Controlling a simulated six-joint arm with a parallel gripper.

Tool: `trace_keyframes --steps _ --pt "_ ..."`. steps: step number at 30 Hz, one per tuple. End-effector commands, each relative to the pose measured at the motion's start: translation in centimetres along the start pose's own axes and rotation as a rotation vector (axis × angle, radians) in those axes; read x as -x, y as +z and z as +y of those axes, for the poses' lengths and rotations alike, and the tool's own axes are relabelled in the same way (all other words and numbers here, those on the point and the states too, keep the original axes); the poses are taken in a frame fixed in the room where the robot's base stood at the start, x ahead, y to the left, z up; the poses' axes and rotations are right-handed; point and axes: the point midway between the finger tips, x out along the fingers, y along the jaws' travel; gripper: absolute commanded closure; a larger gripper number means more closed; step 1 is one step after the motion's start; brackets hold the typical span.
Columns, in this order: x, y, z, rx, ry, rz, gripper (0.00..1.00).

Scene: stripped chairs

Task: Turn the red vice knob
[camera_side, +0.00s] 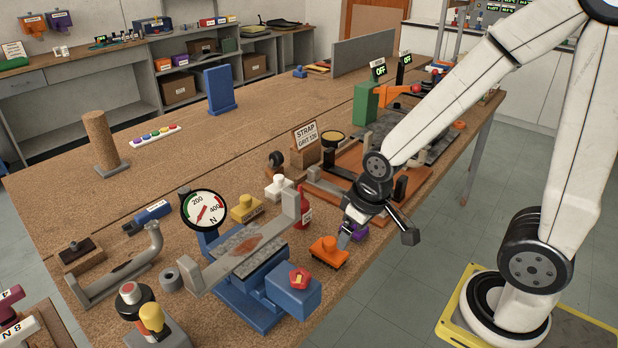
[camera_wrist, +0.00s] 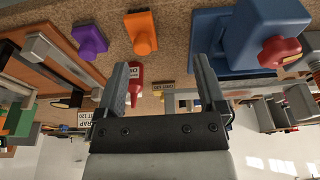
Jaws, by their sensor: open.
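The red vice knob (camera_side: 299,279) is on the near end of a blue vice (camera_side: 247,302) at the bench's front edge. The vice appears to hold a grey metal bracket with a rusty patch. In the wrist view the knob (camera_wrist: 279,51) is at the upper right, outside my fingers, on the blue vice body (camera_wrist: 240,40). My gripper (camera_side: 377,235) is open and nothing shows held between its fingers. It is right of the knob in the side view, apart from it, beside an orange block (camera_side: 328,252). In the wrist view my gripper (camera_wrist: 160,62) has the knob to its right.
A purple block (camera_side: 357,232) and a red bottle (camera_side: 304,210) are near my gripper. A round dial gauge (camera_side: 204,209) stands behind the vice. A button box (camera_side: 152,325) is left of it. The bench's middle has some clear surface.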

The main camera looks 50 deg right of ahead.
Motion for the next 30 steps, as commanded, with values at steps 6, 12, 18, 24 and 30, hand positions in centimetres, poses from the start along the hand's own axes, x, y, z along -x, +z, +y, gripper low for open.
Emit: trace_keyframes --steps 6,12,18,24,30 --pt "0.0 0.0 0.0 0.0 0.0 -0.001 0.11" --pt "0.0 -0.1 -0.1 0.012 -0.001 -0.002 0.11" --pt "0.2 -0.5 -0.7 0.126 -0.006 -0.011 0.11" --pt "0.6 -1.2 -2.0 0.387 -0.02 -0.034 0.11" --pt "1.2 -2.0 -3.7 0.719 -0.045 -0.059 0.11"
